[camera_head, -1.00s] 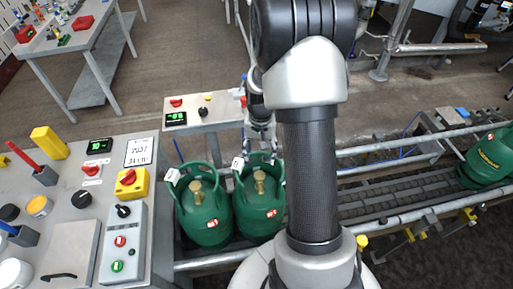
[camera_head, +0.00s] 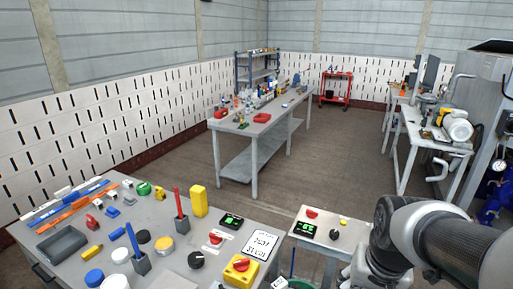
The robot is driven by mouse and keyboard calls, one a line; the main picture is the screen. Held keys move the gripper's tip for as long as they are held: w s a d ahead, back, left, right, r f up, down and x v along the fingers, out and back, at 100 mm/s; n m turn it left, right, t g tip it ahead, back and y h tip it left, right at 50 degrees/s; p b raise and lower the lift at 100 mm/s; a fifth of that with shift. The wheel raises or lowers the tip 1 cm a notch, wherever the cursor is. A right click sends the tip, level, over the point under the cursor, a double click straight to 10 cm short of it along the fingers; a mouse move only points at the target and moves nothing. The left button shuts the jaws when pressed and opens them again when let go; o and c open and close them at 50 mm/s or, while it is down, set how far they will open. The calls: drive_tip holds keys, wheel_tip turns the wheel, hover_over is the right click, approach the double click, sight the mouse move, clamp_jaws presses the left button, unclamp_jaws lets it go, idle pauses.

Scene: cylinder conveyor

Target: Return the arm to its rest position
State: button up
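My arm (camera_head: 430,235) shows at the lower right of the head view, a grey and black link reaching in from the right edge. My gripper is outside the frame or hidden behind the arm, so its fingers do not show. Only a sliver of a green cylinder (camera_head: 302,284) shows at the bottom edge, left of my arm.
A control table (camera_head: 75,240) with knobs, buttons and tools fills the lower left. A small control stand (camera_head: 318,226) is beside my arm. A long workbench (camera_head: 240,165) stands in the middle, with a red cart (camera_head: 336,88) behind. Open floor lies right of the workbench.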

drive_tip(key=s+a+r+n+t, duration=0.2)
drive_tip(key=s+a, duration=0.4)
drive_tip(key=s, duration=0.4)
wheel_tip(320, 180, up, 3)
drive_tip(key=shift+s+a+f+n+y, duration=0.2)
drive_tip(key=shift+a+n+y, duration=0.1)
drive_tip(key=shift+n, duration=0.6)
drive_tip(key=shift+s+a, duration=0.1)
drive_tip(key=shift+s, duration=0.25)
